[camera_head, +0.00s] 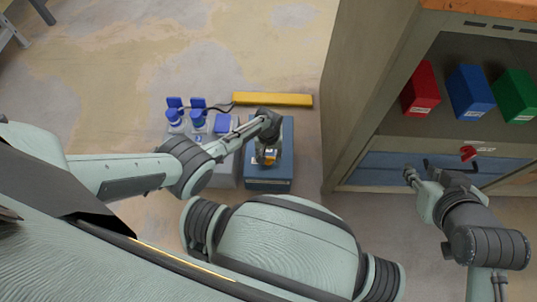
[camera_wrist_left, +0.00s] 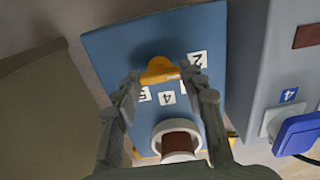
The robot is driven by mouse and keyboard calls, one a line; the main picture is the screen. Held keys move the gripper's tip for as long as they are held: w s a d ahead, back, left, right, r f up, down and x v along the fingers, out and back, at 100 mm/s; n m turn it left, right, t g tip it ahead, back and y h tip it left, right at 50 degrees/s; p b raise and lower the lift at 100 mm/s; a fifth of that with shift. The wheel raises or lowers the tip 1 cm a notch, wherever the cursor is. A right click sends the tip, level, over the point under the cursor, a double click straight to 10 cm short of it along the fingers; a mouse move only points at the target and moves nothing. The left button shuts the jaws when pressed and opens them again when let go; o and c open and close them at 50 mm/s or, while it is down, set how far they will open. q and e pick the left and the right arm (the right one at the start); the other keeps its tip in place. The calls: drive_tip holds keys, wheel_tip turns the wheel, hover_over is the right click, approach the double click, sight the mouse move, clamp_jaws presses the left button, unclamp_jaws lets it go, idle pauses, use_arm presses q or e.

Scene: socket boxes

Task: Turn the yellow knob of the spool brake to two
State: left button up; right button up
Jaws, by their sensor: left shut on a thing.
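The spool brake is a blue box (camera_head: 270,184) standing on the floor in the middle of the head view; its blue face (camera_wrist_left: 125,45) also fills the middle of the left wrist view. A yellow knob (camera_wrist_left: 158,71) sits on this face, beside white number labels; 2, 4 and 5 can be read. Which label the knob points at is not clear. A white-rimmed spool with a brown core (camera_wrist_left: 177,140) is below the labels. My left gripper (camera_head: 267,157) is shut on the knob, one finger at each side. My right gripper (camera_head: 411,174) is away at the cabinet; its jaw opening is unclear.
A grey socket box (camera_head: 222,178) with blue plugs (camera_head: 198,119) stands close to the left of the blue box. A yellow bar (camera_head: 272,100) lies behind. A cabinet (camera_head: 365,90) with red, blue and green bins (camera_head: 470,92) stands at the right.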

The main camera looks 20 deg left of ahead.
idle(0.4)
use_arm(q)
drive_tip(key=o, duration=1.2)
drive_tip(key=shift+c, duration=0.2)
drive_tip(key=shift+r, duration=0.2)
wheel_tip(320, 180, up, 12)
drive_tip(key=shift+f, duration=0.2)
drive_tip(key=shift+s, duration=0.1)
